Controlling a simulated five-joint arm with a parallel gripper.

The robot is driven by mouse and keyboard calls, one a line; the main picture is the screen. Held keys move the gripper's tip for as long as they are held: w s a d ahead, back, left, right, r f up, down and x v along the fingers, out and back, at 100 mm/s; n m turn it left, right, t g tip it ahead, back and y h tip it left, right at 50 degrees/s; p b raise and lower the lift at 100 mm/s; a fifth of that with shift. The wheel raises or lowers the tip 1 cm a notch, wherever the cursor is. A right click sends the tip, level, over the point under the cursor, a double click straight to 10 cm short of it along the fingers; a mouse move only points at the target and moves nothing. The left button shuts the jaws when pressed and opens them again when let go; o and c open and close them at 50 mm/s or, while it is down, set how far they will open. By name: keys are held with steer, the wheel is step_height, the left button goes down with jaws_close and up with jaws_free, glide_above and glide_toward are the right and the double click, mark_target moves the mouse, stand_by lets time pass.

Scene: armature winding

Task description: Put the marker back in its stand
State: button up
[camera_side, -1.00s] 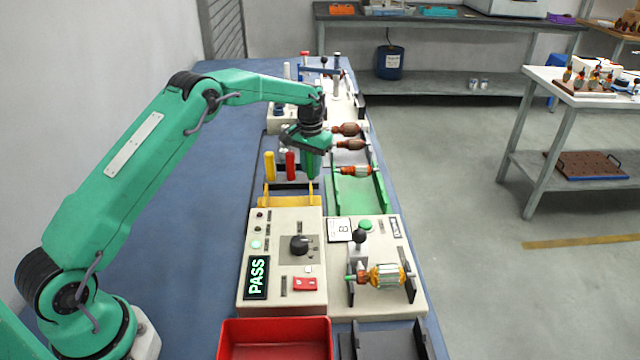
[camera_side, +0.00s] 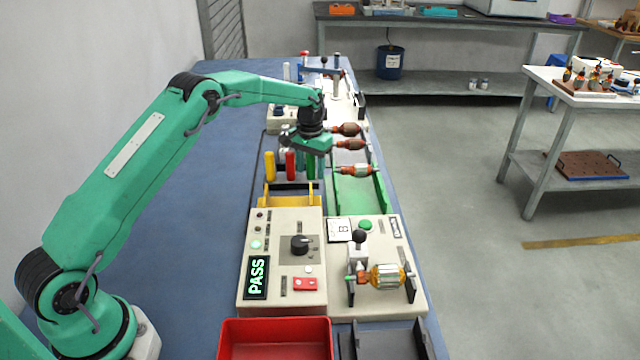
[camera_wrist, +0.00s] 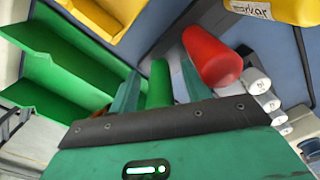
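The green marker (camera_side: 310,166) stands upright beside the red marker (camera_side: 290,165) and the yellow marker (camera_side: 269,166) at the dark marker stand (camera_side: 288,187). My gripper (camera_side: 315,163) is over the green marker, pointing down. In the wrist view, the green marker (camera_wrist: 159,84) lies between my two fingers (camera_wrist: 160,88), with a visible gap on its right side. The fingers are spread and look open. The red marker (camera_wrist: 211,57) is close beside the right finger. The marker's lower end is partly hidden.
The green tray (camera_side: 357,194) is right of the stand, with an armature (camera_side: 357,170) across its far end. A yellow holder (camera_side: 288,200) and a test box showing PASS (camera_side: 257,277) are in front. Several white-capped items (camera_wrist: 268,102) are near the red marker.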

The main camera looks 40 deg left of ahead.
steer(key=shift+r, duration=3.9)
steer(key=shift+r, duration=0.15)
steer(key=shift+r, duration=0.4)
